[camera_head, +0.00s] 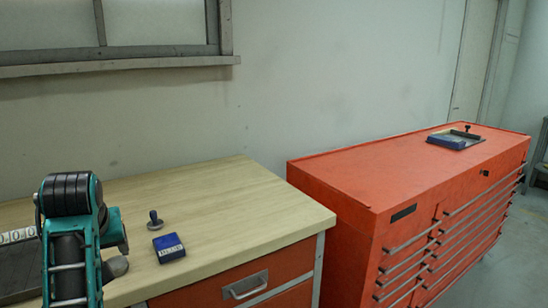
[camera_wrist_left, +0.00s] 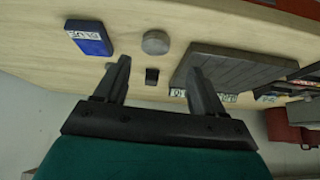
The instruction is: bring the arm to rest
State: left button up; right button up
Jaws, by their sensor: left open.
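My left arm (camera_head: 75,235), teal and black, stands at the lower left of the head view, over the left end of the wooden worktop (camera_head: 215,200). Its fingers cannot be made out clearly there. In the left wrist view my left gripper (camera_wrist_left: 160,80) is open, its two dark fingers spread with nothing held between them. A small dark block (camera_wrist_left: 152,76) shows between the fingers, apart from them. My right gripper is in neither view.
A blue labelled box (camera_head: 168,247) and a dark round-topped knob (camera_head: 154,220) stand near the arm. A dark slatted tray (camera_wrist_left: 235,66) lies beside the fingers. The worktop's right part is clear.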

pick_arm(q)
jog(key=s+d+f+m, duration=0.2)
jog(key=s+f, duration=0.4)
jog(key=f, duration=0.1)
jog(key=s+d+f+m, duration=0.2)
jog(key=s+f, duration=0.3)
jog(key=f, duration=0.3)
jog(key=s+d+f+m+g+h, duration=0.1)
jog(key=s+d+f+m+h, duration=0.15)
jog(key=s, duration=0.55)
jog(key=s+d+f+m+g+h, duration=0.1)
jog(key=s+d+f, duration=0.25)
jog(key=s, duration=0.35)
jog(key=w+d+f+t+h, duration=0.2)
jog(key=w+d+f+t, duration=0.1)
jog(key=w+f+t, duration=0.4)
jog(key=shift+w+d+f+m, duration=0.2)
jog(key=shift+w+f+m, duration=0.05)
jog(key=shift+f+m, duration=0.25)
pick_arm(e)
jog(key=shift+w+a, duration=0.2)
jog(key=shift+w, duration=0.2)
